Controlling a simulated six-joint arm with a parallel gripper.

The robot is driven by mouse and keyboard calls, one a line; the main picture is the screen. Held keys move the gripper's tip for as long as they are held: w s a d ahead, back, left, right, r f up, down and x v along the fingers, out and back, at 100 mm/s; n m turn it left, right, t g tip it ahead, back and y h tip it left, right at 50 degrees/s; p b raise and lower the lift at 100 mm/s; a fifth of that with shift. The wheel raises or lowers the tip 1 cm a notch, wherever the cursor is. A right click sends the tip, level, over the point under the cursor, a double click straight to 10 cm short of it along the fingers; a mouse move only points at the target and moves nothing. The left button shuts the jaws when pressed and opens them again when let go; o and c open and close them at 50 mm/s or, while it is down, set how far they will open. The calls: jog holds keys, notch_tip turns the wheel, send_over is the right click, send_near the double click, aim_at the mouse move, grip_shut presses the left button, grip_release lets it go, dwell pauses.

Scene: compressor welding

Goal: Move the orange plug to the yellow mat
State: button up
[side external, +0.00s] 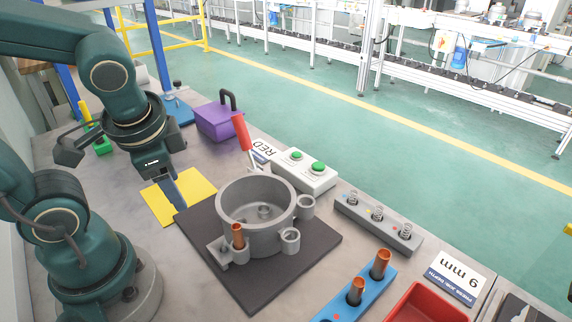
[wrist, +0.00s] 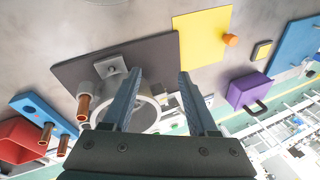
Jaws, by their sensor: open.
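The yellow mat (side external: 157,207) lies flat on the bench, left of the dark base plate; it also shows in the wrist view (wrist: 197,55). A small orange plug (wrist: 231,40) is on the mat at its right edge in the wrist view. I do not see the plug in the side external view, where my gripper may hide it. My gripper (side external: 180,206) is over the edge between mat and dark plate, fingers pointing down. In the wrist view its two fingers (wrist: 159,73) are spread with nothing between them, and the plug is apart from them.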

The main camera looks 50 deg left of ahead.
jog(key=w+d+r+n+t+h, duration=0.1)
jog(key=d+r+n+t+h, duration=0.2)
jog(key=d, duration=0.2)
jog(key=shift+w+d+r, duration=0.15)
jog(key=shift+d+r, duration=0.2)
jog(key=shift+r, duration=0.05)
